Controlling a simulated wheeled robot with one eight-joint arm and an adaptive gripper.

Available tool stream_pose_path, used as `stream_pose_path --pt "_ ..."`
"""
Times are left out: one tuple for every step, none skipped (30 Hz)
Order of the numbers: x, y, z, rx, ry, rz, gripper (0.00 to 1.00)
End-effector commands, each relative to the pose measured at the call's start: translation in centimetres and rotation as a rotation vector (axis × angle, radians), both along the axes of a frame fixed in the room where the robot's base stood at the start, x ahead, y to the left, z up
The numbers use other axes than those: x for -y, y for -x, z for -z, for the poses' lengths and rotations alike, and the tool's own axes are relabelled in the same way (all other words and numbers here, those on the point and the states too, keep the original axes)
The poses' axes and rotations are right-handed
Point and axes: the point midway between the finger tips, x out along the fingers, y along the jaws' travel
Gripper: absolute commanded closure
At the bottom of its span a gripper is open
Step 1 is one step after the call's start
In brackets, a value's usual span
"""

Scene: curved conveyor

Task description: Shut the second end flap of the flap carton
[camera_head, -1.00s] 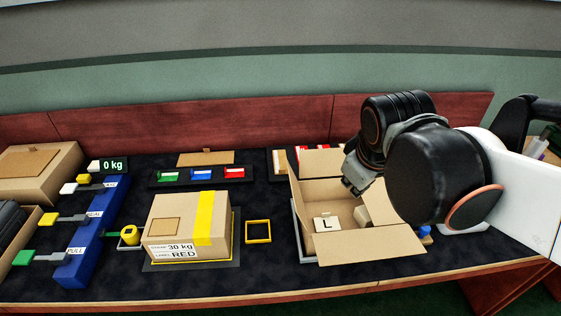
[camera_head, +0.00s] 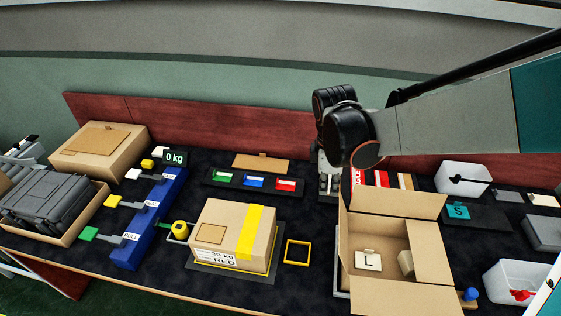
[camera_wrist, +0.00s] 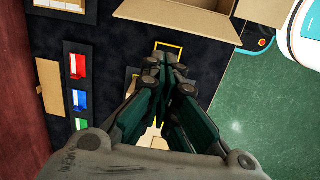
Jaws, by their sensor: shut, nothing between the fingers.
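The flap carton (camera_head: 402,300) stands at the right of the bench in the head view, its top open. Its back flap (camera_head: 400,203) and front flap stick outward, and a flap also shows at the right side (camera_head: 430,265). An L-marked block (camera_head: 368,260) and a small tan block (camera_head: 406,262) lie inside. My gripper (camera_head: 328,192) points down behind the carton's back left corner, apart from it. In the wrist view its fingers (camera_wrist: 166,60) are together and empty, and part of the carton (camera_wrist: 180,14) shows beyond them at the top.
A sealed carton (camera_head: 208,222) with yellow tape and a yellow square frame (camera_head: 297,252) stand left of the flap carton. A tray of coloured pieces (camera_head: 254,183) lies behind. White bins (camera_head: 462,178) stand at the right. The dark mat between the tray and yellow frame is clear.

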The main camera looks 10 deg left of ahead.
Motion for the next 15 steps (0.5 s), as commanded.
stream_pose_path --pt "-1.2 0.7 0.3 -0.021 -0.017 -0.014 1.00" --pt "-1.8 1.1 0.5 -0.032 -0.027 -0.020 1.00" --pt "-2.3 1.5 0.8 -0.045 -0.037 -0.025 1.00" --pt "-2.6 1.7 1.0 -0.051 -0.041 -0.028 1.00" --pt "-2.7 1.9 1.2 -0.055 -0.044 -0.030 1.00" --pt "-2.8 2.0 1.6 -0.057 -0.046 -0.031 1.00" --pt "-2.8 2.0 1.8 -0.058 -0.046 -0.030 1.00" --pt "-2.8 2.0 2.2 -0.058 -0.046 -0.030 1.00" --pt "-2.7 1.9 2.7 -0.057 -0.046 -0.029 1.00" --pt "-2.7 1.9 3.2 -0.057 -0.046 -0.029 1.00" --pt "-2.7 1.9 3.6 -0.057 -0.046 -0.029 1.00" --pt "-2.6 1.9 4.4 -0.057 -0.046 -0.029 1.00" --pt "-2.6 1.9 5.0 -0.057 -0.046 -0.028 1.00" --pt "-2.6 1.9 5.6 -0.057 -0.046 -0.028 1.00" --pt "-2.5 1.9 6.4 -0.056 -0.046 -0.028 1.00"
